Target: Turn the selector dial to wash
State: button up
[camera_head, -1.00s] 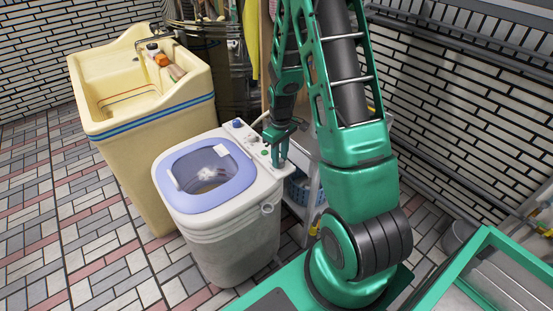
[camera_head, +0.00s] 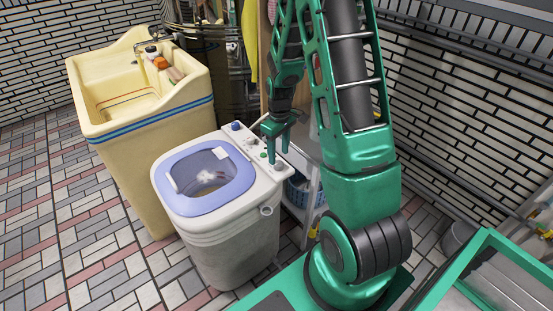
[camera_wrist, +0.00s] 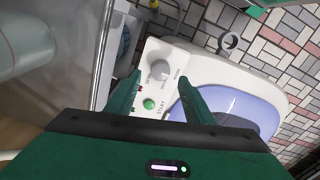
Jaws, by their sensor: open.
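The white washing machine (camera_head: 222,232) has a control panel (camera_head: 257,143) along its right rear edge. In the wrist view, a round grey-white dial (camera_wrist: 161,70) sits on the panel with small lettering around it. I cannot read its pointer setting. A green button (camera_wrist: 149,104) marked START is beside it; the button also shows in the head view (camera_head: 263,155). My gripper (camera_wrist: 159,78) is open, with the dial between or just beyond its two fingertips; contact is not clear. In the head view my gripper (camera_head: 278,157) points down over the panel's near end.
A blue knob (camera_head: 236,126) is at the panel's far end. The purple-rimmed lid (camera_head: 206,180) lies beside the panel. A yellow sink (camera_head: 145,95) stands at the left, and a rack with a blue basket (camera_head: 300,188) stands close to the right.

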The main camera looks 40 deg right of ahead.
aim_at(278, 162)
notch_tip(278, 162, up, 7)
dwell(0.3)
jog(key=shift+w, duration=0.1)
dwell(0.4)
jog(key=s+a+r+m, duration=0.2)
jog(key=s+r+m, duration=0.2)
jog(key=s, duration=1)
jog(key=s+a+r+m, duration=0.2)
jog(key=s+r+m, duration=0.3)
jog(key=s+r, duration=0.5)
jog(key=s, duration=0.4)
jog(key=shift+s+r, duration=0.2)
jog(key=shift+r, duration=0.2)
